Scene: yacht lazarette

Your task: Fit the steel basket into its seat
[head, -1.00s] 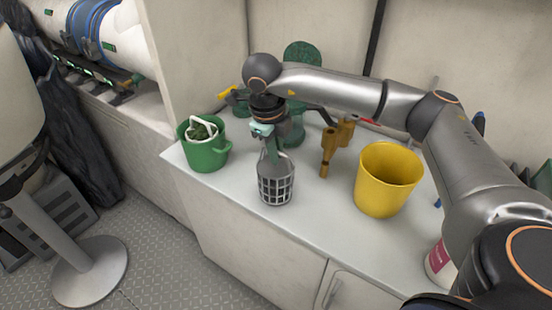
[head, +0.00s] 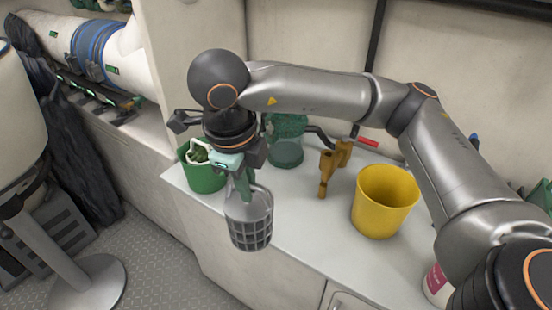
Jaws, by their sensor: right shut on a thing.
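The steel basket (head: 250,233), a grey mesh cup with a tall loop handle, hangs upright in front of the counter's back fittings. My right gripper (head: 243,192) points down and is shut on the top of the basket's handle. The basket appears to be held above the front part of the counter. Behind it, a greenish clear strainer housing (head: 286,152) with a dark green top part stands at the back of the counter, and may be the seat. Its opening cannot be made out, and my arm covers the area above it. My left gripper is not in view.
A green bucket (head: 203,180) with dark green matter inside stands left of the basket. A brass-coloured fitting (head: 328,170) and a yellow bucket (head: 383,205) stand to the right. A red lever (head: 367,142) is at the back. The counter (head: 305,220) is clear between basket and yellow bucket.

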